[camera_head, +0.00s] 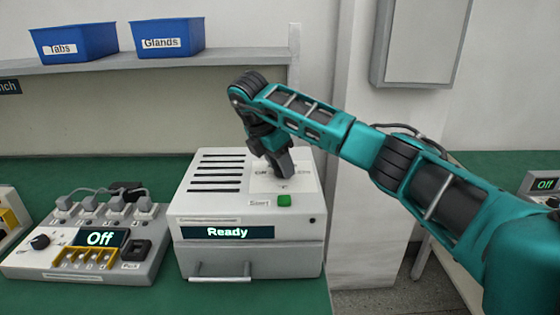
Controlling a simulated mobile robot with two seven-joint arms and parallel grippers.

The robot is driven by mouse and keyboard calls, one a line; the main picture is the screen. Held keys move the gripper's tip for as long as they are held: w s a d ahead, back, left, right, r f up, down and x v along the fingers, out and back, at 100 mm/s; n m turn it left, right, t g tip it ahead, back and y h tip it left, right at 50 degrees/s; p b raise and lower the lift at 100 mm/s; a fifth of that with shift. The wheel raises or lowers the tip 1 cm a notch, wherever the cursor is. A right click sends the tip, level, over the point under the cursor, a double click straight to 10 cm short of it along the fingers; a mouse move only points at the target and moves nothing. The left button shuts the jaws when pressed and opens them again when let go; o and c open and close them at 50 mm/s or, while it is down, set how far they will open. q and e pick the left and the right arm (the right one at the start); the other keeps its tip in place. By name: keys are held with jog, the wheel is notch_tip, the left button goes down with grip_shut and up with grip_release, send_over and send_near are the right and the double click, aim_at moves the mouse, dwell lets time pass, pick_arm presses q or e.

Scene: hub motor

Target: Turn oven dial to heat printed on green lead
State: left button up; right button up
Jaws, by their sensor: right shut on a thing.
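The oven (245,262) is a pale box on the green bench with slots on top and a display reading "Ready". My right gripper (282,172) comes down onto the white dial plate (268,186) on the oven's top. It is shut on the dial, which the gripper hides along with most of the plate's printing. No green lead with a printed heat can be made out. My left gripper is not in view.
A green button (284,200) labelled "Start" is just in front of the gripper. A grey unit (80,262) reading "Off", with plugs and a black knob, stands left of the oven. Blue bins "Tabs" (75,40) and "Glands" (167,38) sit on the shelf.

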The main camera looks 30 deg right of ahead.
jog(key=shift+m, duration=0.3)
jog(key=o, duration=1.1)
jog(key=shift+c, duration=0.2)
jog(key=shift+r, duration=0.1)
jog(key=p+v, duration=0.3)
jog(key=v, duration=0.9)
jog(key=shift+r, duration=0.4)
jog(key=shift+a, duration=0.1)
